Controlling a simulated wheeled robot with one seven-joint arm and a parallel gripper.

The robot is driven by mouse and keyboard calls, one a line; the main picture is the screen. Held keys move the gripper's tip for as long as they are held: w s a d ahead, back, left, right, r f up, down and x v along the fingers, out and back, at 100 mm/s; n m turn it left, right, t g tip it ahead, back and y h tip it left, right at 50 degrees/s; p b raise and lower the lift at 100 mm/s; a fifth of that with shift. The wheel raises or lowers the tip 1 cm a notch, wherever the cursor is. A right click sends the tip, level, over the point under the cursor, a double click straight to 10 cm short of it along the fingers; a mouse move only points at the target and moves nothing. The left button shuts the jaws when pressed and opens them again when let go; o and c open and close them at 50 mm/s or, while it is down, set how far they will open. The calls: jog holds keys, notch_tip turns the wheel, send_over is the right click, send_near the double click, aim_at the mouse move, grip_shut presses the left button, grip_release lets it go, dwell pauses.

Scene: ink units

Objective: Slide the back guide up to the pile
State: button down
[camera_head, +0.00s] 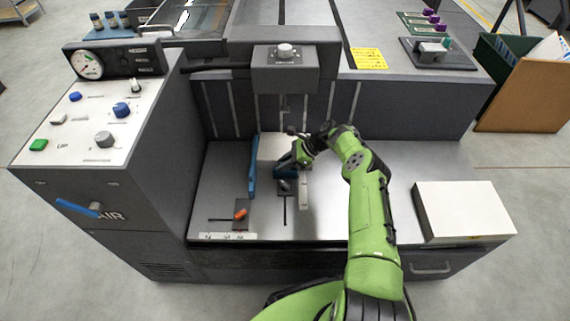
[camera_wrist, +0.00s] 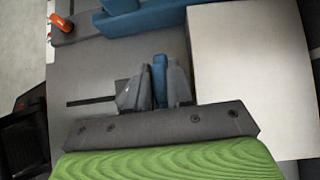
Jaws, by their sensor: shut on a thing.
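The pile (camera_head: 270,148) is a white stack on the metal feed table, below the grey head unit. It fills the right side of the wrist view (camera_wrist: 250,70). The back guide (camera_wrist: 160,80) shows as a narrow blue upright just left of the pile's edge. My gripper (camera_wrist: 153,84) is shut on this upright, with one grey finger on each side. In the head view my gripper (camera_head: 287,163) is at the near edge of the pile and partly hides the guide. The right finger is close to the pile; I cannot tell whether the guide touches it.
A long blue side guide (camera_head: 253,165) with an orange knob (camera_head: 240,214) stands along the pile's left. A dark slot (camera_wrist: 90,100) runs from the back guide away from the pile. A white block (camera_head: 462,208) lies at the table's right. A control console (camera_head: 100,115) stands at left.

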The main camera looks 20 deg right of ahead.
jog(key=c, duration=1.1)
grip_release()
jog(key=p+v, duration=0.3)
jog(key=v, duration=1.2)
jog(key=shift+s+d+r+p, duration=0.1)
jog(key=shift+d+r+p, duration=0.15)
jog(key=shift+p, duration=0.15)
